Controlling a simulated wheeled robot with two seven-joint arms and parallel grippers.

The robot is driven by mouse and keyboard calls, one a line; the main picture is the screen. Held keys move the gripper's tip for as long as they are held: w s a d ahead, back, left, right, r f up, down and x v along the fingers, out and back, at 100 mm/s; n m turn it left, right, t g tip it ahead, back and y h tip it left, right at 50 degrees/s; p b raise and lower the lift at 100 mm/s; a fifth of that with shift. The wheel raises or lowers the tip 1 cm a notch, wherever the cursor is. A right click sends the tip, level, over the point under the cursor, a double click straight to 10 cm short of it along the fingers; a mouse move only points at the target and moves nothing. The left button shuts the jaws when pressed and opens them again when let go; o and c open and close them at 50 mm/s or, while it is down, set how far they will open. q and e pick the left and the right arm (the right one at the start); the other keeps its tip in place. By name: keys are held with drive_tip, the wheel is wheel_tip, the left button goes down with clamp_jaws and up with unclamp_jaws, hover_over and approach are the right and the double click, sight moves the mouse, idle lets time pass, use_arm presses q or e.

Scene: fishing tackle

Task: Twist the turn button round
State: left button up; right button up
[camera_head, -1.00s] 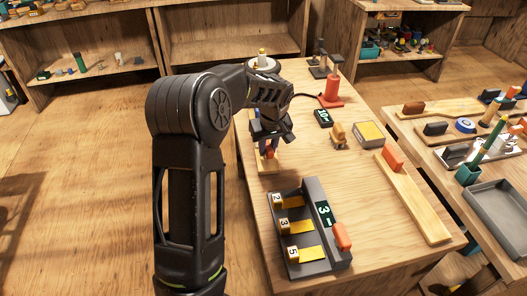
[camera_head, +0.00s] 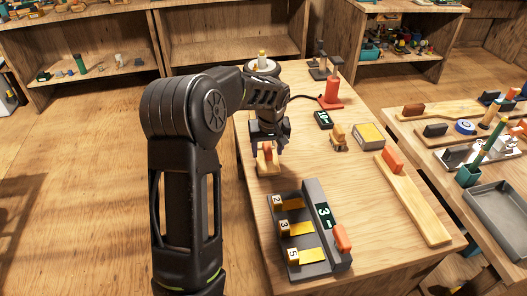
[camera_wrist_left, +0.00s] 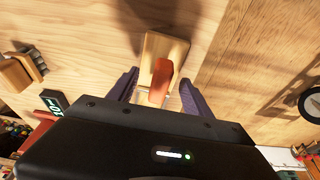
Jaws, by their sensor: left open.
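The turn button is an orange-red bar (camera_wrist_left: 160,80) on a small pale wooden base (camera_wrist_left: 165,47), seen in the left wrist view. In the head view the base (camera_head: 268,166) lies near the table's left edge, and the orange bar (camera_head: 267,153) shows under my gripper. My left gripper (camera_head: 268,146) points down over it. In the left wrist view its two purple fingers (camera_wrist_left: 157,88) are open, one on each side of the bar, with a gap on both sides. My right gripper is not in view.
A grey box (camera_head: 315,187) with numbered yellow slots stands nearer on the table. A long board with an orange block (camera_head: 393,160), a brush (camera_head: 339,137), a yellow-topped box (camera_head: 369,134) and a red stand (camera_head: 331,93) are to the right.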

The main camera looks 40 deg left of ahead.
use_arm(q)
drive_tip(key=shift+w+a+p+v, duration=0.2)
drive_tip(key=shift+p+v, duration=0.5)
drive_tip(key=shift+v, duration=0.45)
drive_tip(key=shift+w+a+p+v, duration=0.2)
drive_tip(key=shift+p+v, duration=0.55)
drive_tip(key=shift+v, duration=0.35)
drive_tip(key=shift+w+a+p+v, duration=0.2)
drive_tip(key=shift+p+v, duration=0.5)
drive_tip(key=shift+v, duration=0.45)
drive_tip(key=shift+r, duration=0.2)
